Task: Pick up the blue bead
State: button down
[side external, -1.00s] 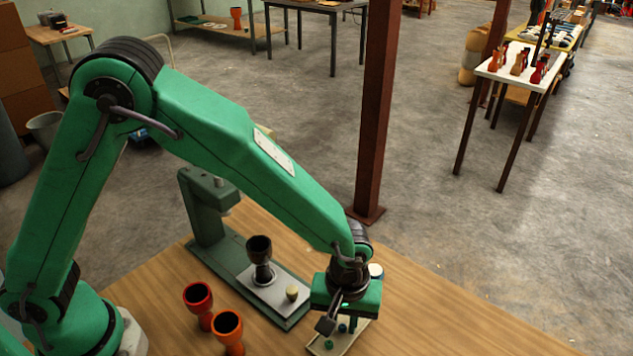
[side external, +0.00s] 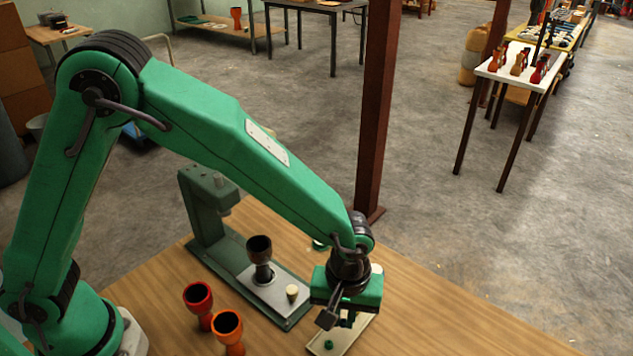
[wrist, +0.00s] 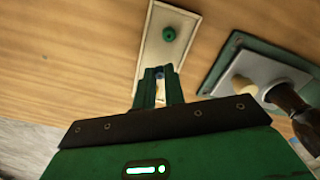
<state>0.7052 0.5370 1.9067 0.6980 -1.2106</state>
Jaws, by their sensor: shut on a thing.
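The blue bead (wrist: 159,74) shows between my fingertips in the wrist view. My gripper (wrist: 158,72) is shut on it. In the side view my gripper (side external: 345,321) is low over the cream tray (side external: 362,328), and the bead is hard to make out behind the fingers. The tray also shows in the wrist view (wrist: 176,13). I cannot tell how far the bead is above the tray floor. A green bead (wrist: 169,34) lies in the tray, apart from my fingers; it also shows in the side view (side external: 328,345).
A green press (side external: 207,215) stands left of the tray, with a dark goblet drum (side external: 260,252) and a small cream piece (side external: 292,292) on its plate. A red drum (side external: 198,307) and an orange drum (side external: 229,333) stand nearer. The wooden tabletop (side external: 440,315) is clear at right.

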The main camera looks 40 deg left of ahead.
notch_tip(320, 180, up, 3)
jog(key=shift+f, duration=0.1)
jog(key=s+d+r, duration=0.3)
jog(key=s+r, duration=0.3)
jog(key=s, duration=0.5)
jog(key=shift+d+r, duration=0.3)
jog(key=shift+d, duration=0.05)
